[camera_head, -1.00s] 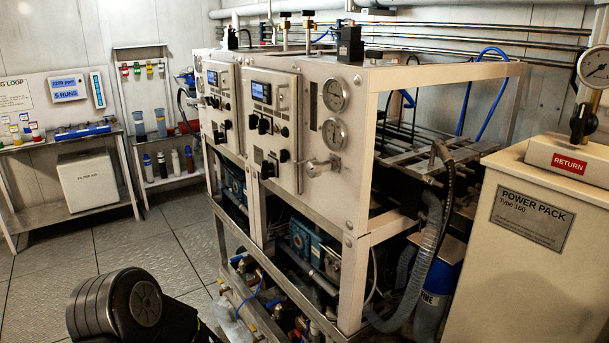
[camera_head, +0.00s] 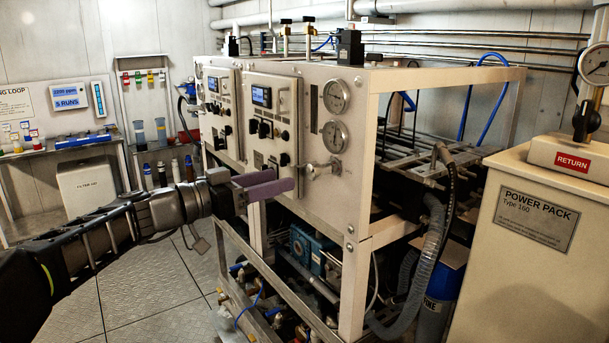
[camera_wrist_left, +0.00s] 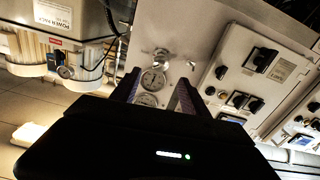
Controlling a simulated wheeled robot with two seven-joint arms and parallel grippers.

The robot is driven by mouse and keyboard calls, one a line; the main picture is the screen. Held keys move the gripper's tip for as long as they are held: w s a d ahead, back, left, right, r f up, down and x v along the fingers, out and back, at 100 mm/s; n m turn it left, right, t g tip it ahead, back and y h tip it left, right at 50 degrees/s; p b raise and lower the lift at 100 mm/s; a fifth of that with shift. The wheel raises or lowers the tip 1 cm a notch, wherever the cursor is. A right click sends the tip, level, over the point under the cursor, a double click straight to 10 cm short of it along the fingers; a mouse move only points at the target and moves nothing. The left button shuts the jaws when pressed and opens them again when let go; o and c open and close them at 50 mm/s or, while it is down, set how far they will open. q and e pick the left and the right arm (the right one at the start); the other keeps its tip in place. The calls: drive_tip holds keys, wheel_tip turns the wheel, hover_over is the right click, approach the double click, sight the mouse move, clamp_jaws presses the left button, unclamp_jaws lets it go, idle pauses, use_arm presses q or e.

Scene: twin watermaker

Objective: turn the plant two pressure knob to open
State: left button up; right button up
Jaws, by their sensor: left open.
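A silver metal pressure knob (camera_head: 317,169) sticks out of the near white front panel, below two round gauges. I take it for the plant two knob; its label is too small to read. It also shows in the left wrist view (camera_wrist_left: 161,57), beyond the fingertips. My left gripper (camera_head: 283,181) is open, just left of the knob in the head view, its purple-grey fingers pointing toward it. In the left wrist view the gripper (camera_wrist_left: 156,87) has its fingers apart, with the gauges showing between them. I see no contact with the knob. My right gripper is out of view.
The upper gauge (camera_head: 337,96) and lower gauge (camera_head: 334,137) sit above the knob. A control box (camera_head: 270,108) with black knobs is left of them. The power pack (camera_head: 545,225) stands at the right. Floor in front of the frame is clear.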

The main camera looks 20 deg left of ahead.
sight(311, 172)
use_arm(q)
drive_tip(key=shift+w+d, duration=0.1)
drive_tip(key=p+x, duration=0.2)
drive_tip(key=x, duration=0.4)
drive_tip(key=shift+w+d+p, duration=0.1)
drive_tip(key=shift+w+p, duration=0.1)
drive_tip(key=shift+p, duration=0.2)
drive_tip(key=shift+w+d, duration=0.35)
drive_tip(key=shift+w, duration=0.1)
clamp_jaws()
